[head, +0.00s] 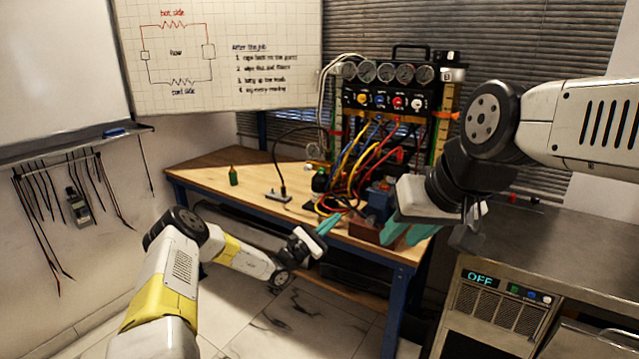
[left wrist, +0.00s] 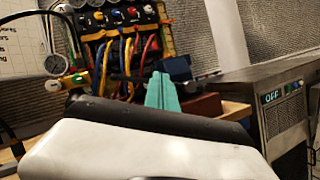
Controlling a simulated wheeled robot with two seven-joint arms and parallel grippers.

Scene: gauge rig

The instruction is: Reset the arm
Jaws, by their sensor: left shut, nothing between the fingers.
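My left arm (head: 165,285), white with yellow bands, comes in from the lower left. Its left gripper (head: 327,226) has teal fingers, shut and empty, in front of the wooden bench near its front edge. These fingers also show pressed together in the left wrist view (left wrist: 162,92). My right arm (head: 590,125) reaches in from the right, and its right gripper (head: 405,232) points down over the bench's right end. Its two teal fingers stand apart with no object seen held between them. A reddish-brown block (head: 370,233) lies beside the right gripper, partly hidden by it.
The wooden bench (head: 215,180) carries a gauge rig (head: 388,73) with several dials and coloured hoses. A small green bottle (head: 233,176) stands at its left. A grey cabinet (head: 500,305) with an "OFF" display is at right. A whiteboard (head: 215,55) hangs behind; the floor at front is clear.

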